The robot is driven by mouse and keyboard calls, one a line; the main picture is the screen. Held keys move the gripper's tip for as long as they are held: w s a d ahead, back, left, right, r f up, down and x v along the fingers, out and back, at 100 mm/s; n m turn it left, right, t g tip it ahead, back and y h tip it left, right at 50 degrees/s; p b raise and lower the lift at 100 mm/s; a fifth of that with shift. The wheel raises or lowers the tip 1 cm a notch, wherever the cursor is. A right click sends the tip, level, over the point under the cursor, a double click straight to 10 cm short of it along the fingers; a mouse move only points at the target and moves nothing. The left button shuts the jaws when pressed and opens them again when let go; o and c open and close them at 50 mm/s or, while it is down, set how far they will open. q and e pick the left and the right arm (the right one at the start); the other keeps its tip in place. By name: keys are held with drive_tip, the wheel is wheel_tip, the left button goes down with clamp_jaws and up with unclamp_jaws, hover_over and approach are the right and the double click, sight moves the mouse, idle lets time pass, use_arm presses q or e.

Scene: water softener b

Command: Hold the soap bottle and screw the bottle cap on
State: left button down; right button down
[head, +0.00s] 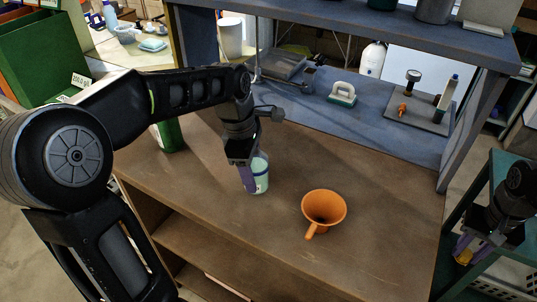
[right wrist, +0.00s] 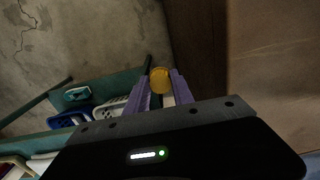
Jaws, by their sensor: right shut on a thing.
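The soap bottle (head: 260,176), pale green with a white and blue label, stands upright on the brown bench. My left gripper (head: 246,180) is at the bottle from above, with a purple finger along its left side. The gripper hides the bottle's top, and I cannot tell whether the jaws are closed on it. My right gripper (head: 468,250) is at the far right, off the bench's right edge and well apart from the bottle. It is shut on the yellow cap (right wrist: 160,79), which sits between its purple fingertips in the right wrist view.
A green container (head: 172,136) is partly hidden behind my left arm. The bench's front right is clear.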

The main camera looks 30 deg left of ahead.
use_arm(q)
drive_tip(key=shift+c, duration=2.1)
unclamp_jaws()
drive_tip(key=shift+s+f+g, duration=0.15)
drive_tip(key=shift+s+f, duration=0.1)
drive_tip(key=shift+f, duration=0.3)
drive_tip(key=shift+s+f+g, duration=0.15)
drive_tip(key=shift+s+f, duration=0.05)
drive_tip(key=shift+f, duration=0.35)
drive_tip(key=r, duration=0.6)
drive_tip(key=a+r, duration=0.1)
drive_tip(key=r, duration=0.2)
drive_tip(key=shift+w+r, duration=0.2)
drive_tip(key=shift+r, duration=0.1)
